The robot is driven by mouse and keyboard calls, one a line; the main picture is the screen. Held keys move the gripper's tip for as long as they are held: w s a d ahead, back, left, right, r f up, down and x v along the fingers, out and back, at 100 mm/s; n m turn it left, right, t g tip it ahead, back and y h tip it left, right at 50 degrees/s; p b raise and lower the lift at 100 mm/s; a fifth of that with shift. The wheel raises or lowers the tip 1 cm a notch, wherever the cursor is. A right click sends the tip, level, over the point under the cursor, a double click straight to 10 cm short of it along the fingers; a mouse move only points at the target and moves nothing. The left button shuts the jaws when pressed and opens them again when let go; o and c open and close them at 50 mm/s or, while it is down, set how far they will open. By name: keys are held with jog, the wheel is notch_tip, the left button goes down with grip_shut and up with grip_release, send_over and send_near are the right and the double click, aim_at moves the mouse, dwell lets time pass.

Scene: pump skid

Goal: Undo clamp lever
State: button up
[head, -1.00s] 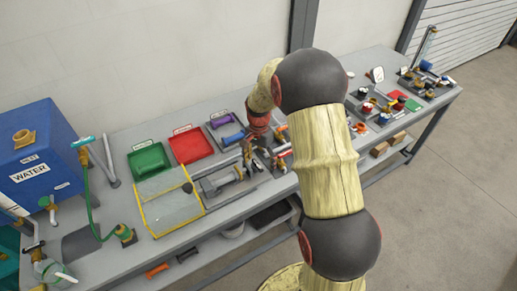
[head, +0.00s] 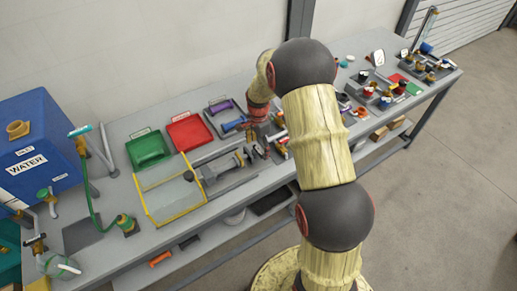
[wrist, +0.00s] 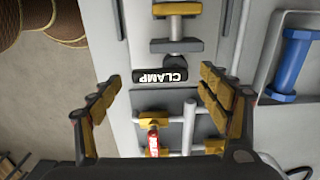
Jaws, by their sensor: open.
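In the wrist view a black label reading CLAMP (wrist: 160,76), upside down, lies between my gripper's fingertips (wrist: 160,92). Below it in the picture is a small lever with a red grip (wrist: 153,142), beside an upright grey bar (wrist: 188,125); yellow-brown pieces sit around them. Above the label is a grey, yellow-ended clamp fixture (wrist: 176,32). My gripper is open, its yellow-padded fingers wide apart on either side, with nothing visible between them held. In the head view my gripper (head: 262,140) is over the bench by the clamp fixture (head: 228,165), partly hidden by my arm.
A red tray (head: 190,132), a green tray (head: 148,149) and a blue handle (head: 234,125) lie behind the fixture. A clear yellow-edged box (head: 172,200) stands to its left. A blue water tank (head: 50,135) is at the far left. More fixtures (head: 385,95) are at the right.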

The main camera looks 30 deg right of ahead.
jog(key=shift+f, duration=0.45)
jog(key=shift+c, duration=0.2)
jog(key=c, duration=1.1)
